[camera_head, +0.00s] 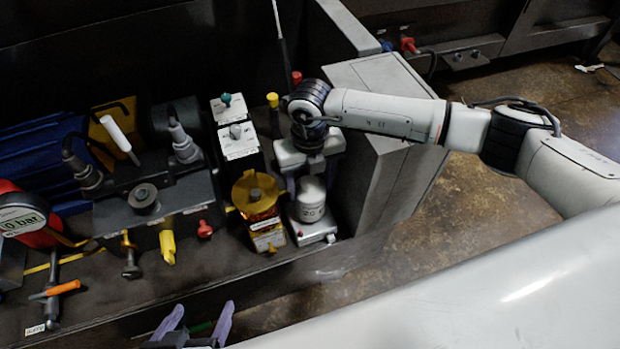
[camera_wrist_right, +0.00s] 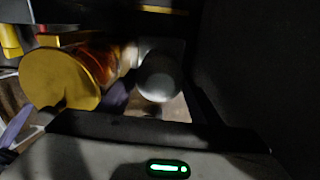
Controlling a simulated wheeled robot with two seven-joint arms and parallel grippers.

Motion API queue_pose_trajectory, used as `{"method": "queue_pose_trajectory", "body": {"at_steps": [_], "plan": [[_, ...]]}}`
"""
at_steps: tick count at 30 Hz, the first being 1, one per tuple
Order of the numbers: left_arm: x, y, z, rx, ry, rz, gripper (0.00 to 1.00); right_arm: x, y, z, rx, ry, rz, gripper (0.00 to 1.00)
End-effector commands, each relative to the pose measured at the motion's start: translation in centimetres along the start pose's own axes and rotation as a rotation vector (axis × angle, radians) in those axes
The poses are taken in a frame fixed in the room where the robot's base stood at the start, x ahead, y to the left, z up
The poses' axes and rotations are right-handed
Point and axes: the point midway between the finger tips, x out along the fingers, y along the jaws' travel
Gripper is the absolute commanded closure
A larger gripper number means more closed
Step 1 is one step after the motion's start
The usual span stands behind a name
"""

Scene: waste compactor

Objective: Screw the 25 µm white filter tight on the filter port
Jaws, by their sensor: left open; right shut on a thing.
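A white cylindrical filter (camera_head: 310,205) with dark print stands upright at the right end of the bench, above a pale base plate (camera_head: 318,235). The print is too small to read surely. My right gripper (camera_head: 309,182) points down from above and is shut on the filter's upper part. In the right wrist view the filter's rounded grey top (camera_wrist_right: 160,77) shows beside a purple finger. The filter port is not clearly seen, and I cannot tell how the filter is seated. My left gripper (camera_head: 198,320) is open and empty at the bottom edge, in front of the bench.
A yellow-lidded amber bowl (camera_head: 256,195) stands close left of the filter; its lid also shows in the wrist view (camera_wrist_right: 62,80). A grey cabinet wall (camera_head: 385,150) rises close on the right. A dark valve block (camera_head: 150,205) and a gauge (camera_head: 22,218) are further left.

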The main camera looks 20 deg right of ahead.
Motion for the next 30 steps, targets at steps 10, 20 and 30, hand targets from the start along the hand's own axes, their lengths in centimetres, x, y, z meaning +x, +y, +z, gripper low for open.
{"method": "queue_pose_trajectory", "body": {"at_steps": [10, 20, 30], "plan": [[-0.2, 0.0, -0.4, 0.000, 0.006, 0.000, 0.23, -0.1, 0.1, 0.0, 0.036, -0.001, 0.003, 0.69], [-1.8, 0.2, -2.0, 0.000, 0.006, 0.000, 0.23, -0.2, 0.2, -0.1, 0.410, 0.002, 0.005, 0.69], [-1.8, 0.2, -2.0, 0.000, 0.005, 0.000, 0.23, 0.0, 0.2, 0.0, 0.474, 0.000, 0.004, 0.69]]}}
